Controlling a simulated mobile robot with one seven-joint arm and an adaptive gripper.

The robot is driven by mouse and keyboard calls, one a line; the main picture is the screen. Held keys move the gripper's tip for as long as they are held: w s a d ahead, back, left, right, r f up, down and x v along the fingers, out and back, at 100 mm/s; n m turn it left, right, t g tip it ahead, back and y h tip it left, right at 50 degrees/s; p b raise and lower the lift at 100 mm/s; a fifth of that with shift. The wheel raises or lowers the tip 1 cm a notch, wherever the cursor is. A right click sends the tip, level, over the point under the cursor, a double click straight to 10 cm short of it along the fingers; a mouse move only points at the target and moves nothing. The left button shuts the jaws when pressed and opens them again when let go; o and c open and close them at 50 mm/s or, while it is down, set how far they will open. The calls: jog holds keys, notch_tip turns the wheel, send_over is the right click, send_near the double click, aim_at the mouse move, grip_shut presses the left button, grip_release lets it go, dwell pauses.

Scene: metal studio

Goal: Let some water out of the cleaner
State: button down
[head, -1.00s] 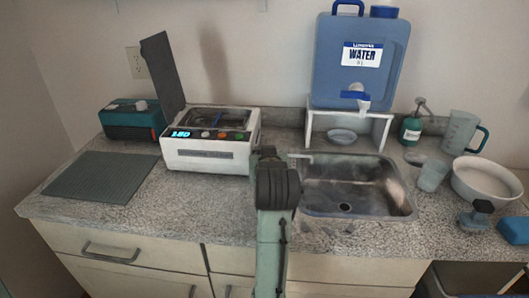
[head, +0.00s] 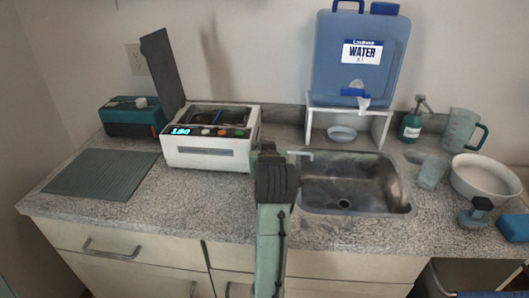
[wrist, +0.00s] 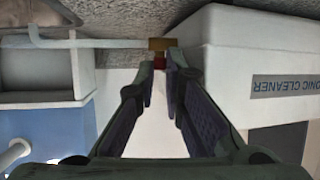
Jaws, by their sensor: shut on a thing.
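The cleaner (head: 210,150) is a white box with an open dark lid, a lit blue display and coloured buttons, left of the sink (head: 352,190). In the wrist view its white side (wrist: 255,55) is at the right, with its label upside down. A brass valve body (wrist: 162,44) with a red handle (wrist: 159,62) sits beside it. A thin pale drain pipe (wrist: 95,43) runs from the valve; its end (head: 300,153) shows over the sink's left edge. My gripper (wrist: 161,65) is shut on the red handle. My arm hides the valve in the head view.
A blue water tank (head: 352,65) stands on a white stand (head: 380,128) behind the sink. A measuring jug (head: 458,130), a cup (head: 431,172), a white bowl (head: 487,178) and a green bottle (head: 411,128) stand at the right. A ribbed mat (head: 100,174) lies at the left.

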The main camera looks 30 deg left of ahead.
jog(key=shift+s+a+m+t+h, duration=0.15)
jog(key=shift+a+m+t+h, duration=0.15)
jog(key=shift+m+t+h, duration=0.25)
jog(key=c, duration=2)
grip_release()
jog(key=shift+o, duration=0.2)
jog(key=shift+g, duration=0.25)
